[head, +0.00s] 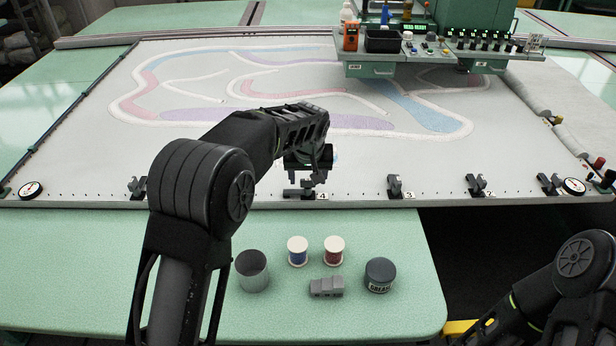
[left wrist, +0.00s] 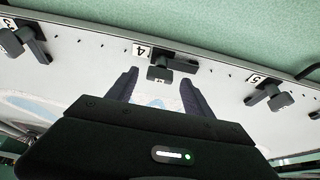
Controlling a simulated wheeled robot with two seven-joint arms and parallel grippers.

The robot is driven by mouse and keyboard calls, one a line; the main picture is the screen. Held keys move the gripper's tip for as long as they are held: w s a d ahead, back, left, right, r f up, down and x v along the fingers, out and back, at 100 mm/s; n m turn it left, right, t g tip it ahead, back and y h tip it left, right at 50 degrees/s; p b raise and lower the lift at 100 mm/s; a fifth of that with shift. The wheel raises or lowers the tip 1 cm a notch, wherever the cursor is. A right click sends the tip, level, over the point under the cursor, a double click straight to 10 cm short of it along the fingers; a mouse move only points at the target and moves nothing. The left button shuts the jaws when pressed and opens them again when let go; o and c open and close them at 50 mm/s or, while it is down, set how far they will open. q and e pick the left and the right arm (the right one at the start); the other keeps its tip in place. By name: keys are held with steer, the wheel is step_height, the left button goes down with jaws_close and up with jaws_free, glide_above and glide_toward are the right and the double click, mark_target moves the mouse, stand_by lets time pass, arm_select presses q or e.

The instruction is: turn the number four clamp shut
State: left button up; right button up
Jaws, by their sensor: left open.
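The number four clamp (head: 298,193) is a small dark clamp on the frame's front edge, beside a white "4" label (head: 321,196). Its dark bar lies along the edge, toward the left in the head view. In the left wrist view the clamp (left wrist: 160,72) sits between and just beyond my fingertips, with the bar toward the right. My left gripper (head: 307,174) is open, pointing down just above the clamp; contact cannot be told. My right gripper is out of view; only part of that arm shows at lower right.
Clamps three (head: 394,187) and two (head: 475,185) stand along the same edge to the right; another clamp (head: 138,187) is to the left. On the green table are a grey cup (head: 252,270), two spools, a grey block (head: 326,287) and a grease jar (head: 380,275).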

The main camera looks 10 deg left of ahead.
arm_select(q)
steer(key=shift+w+f, duration=0.3)
steer(key=shift+f, duration=0.35)
jaws_close()
